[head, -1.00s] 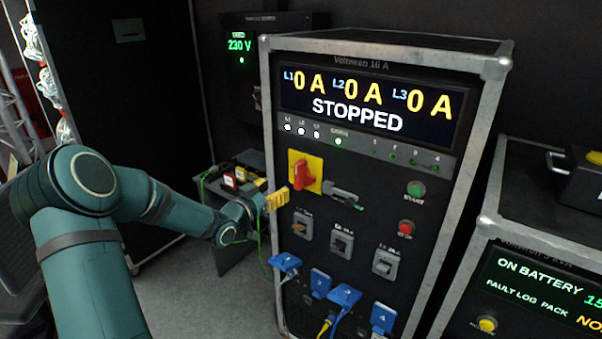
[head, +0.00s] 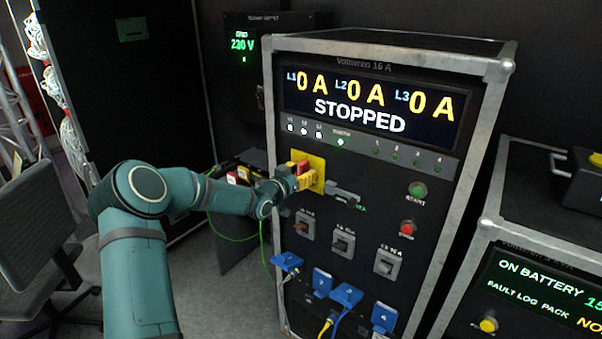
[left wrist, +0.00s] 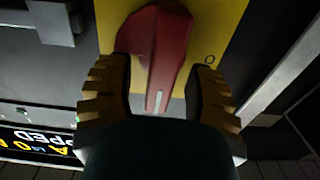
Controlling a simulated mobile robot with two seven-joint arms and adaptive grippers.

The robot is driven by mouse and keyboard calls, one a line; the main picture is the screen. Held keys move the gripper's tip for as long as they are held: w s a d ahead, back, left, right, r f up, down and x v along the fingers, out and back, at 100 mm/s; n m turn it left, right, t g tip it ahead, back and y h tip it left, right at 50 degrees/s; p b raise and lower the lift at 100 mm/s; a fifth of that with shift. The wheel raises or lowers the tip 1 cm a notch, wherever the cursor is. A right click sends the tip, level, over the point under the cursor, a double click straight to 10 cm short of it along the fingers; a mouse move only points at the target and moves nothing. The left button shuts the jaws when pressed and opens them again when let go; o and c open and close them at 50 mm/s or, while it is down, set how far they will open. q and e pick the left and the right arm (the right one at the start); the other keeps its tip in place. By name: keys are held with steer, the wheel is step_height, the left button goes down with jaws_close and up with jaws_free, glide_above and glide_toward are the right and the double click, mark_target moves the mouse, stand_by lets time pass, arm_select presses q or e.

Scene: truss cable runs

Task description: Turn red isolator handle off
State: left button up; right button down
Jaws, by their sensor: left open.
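The red isolator handle (left wrist: 161,50) sits on a yellow plate (left wrist: 222,24) in the left wrist view. In the head view the yellow plate (head: 317,163) is at the upper left of the cabinet's front, and the handle is mostly hidden behind my gripper. My left gripper (head: 308,180) is open at the plate. In the left wrist view its yellow ribbed fingers (left wrist: 160,92) stand on either side of the handle's lower end, with a gap visible on each side. An "O" mark shows on the plate right of the handle. My right gripper is not in view.
The cabinet's display (head: 368,104) reads 0 A on three lines and STOPPED. A grey latch (head: 341,193) is close right of the plate. Breakers and blue connectors (head: 346,295) are below. A battery unit (head: 540,270) stands right, a chair (head: 35,235) left.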

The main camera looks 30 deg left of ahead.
arm_select(q)
jaws_close()
stand_by(0.3)
steer(key=n, duration=0.3)
steer(key=shift+a+n, duration=0.25)
steer(key=shift+n, duration=0.15)
steer(key=n, duration=0.3)
steer(key=shift+a+f+n, duration=0.1)
steer(key=shift+a+n, duration=0.1)
steer(key=shift+n, duration=0.2)
steer(key=n, duration=0.6)
steer(key=f+n, duration=0.1)
steer(key=n, duration=0.3)
steer(key=shift+a+p, duration=0.25)
steer(key=shift+p, duration=0.15)
steer(key=shift+n, duration=0.3)
